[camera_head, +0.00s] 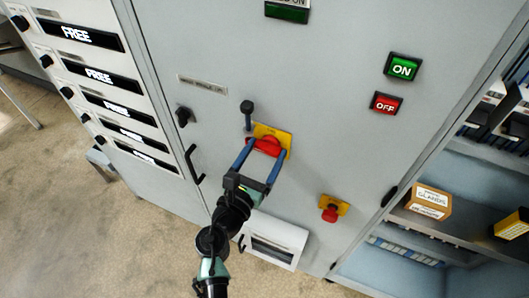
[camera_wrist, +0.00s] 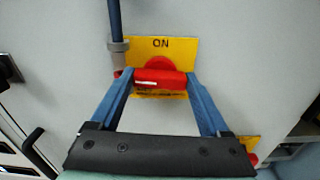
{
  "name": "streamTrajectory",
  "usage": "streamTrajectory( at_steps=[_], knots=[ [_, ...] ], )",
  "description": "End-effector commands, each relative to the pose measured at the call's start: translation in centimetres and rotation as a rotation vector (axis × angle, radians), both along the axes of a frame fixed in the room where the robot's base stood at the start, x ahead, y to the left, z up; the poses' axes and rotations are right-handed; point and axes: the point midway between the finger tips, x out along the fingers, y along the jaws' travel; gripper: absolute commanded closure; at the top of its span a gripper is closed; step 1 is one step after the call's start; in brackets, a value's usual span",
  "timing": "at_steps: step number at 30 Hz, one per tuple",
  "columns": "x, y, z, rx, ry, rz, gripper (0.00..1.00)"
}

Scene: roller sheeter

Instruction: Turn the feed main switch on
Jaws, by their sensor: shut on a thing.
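The feed main switch is a red rotary handle (camera_head: 265,146) on a yellow plate (camera_head: 285,137) on the grey cabinet front. In the wrist view the red handle (camera_wrist: 158,78) lies nearly level across the yellow plate (camera_wrist: 180,48), with "ON" printed at the plate's top. My gripper (camera_head: 264,146) has its two blue fingers at the handle's two ends, shut on it; it also shows in the wrist view (camera_wrist: 160,78). The lower lettering on the plate is partly hidden by the handle.
A lever with a dark knob (camera_head: 247,107) stands close beside the plate's left edge. A red emergency button (camera_head: 330,214), a green ON button (camera_head: 402,67) and a red OFF button (camera_head: 386,104) are to the right. A black door handle (camera_head: 193,166) is to the left.

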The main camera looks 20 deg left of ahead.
Motion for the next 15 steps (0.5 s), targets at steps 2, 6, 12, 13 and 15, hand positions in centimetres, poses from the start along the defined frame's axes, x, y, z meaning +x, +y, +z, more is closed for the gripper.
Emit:
streamTrajectory(
  at_steps=[2,6,12,13,15],
  knots=[
    [-0.02,-0.01,-0.19,0.04,-0.002,0.0,0.76],
    [-0.02,-0.05,-0.3,0.142,-0.006,0.0,0.76],
    [-0.01,-0.11,-0.39,0.325,-0.012,-0.001,0.76],
    [-0.01,-0.11,-0.42,0.355,-0.013,-0.001,0.76],
    [-0.01,-0.13,-0.39,0.422,-0.015,-0.001,0.76]
  ],
)
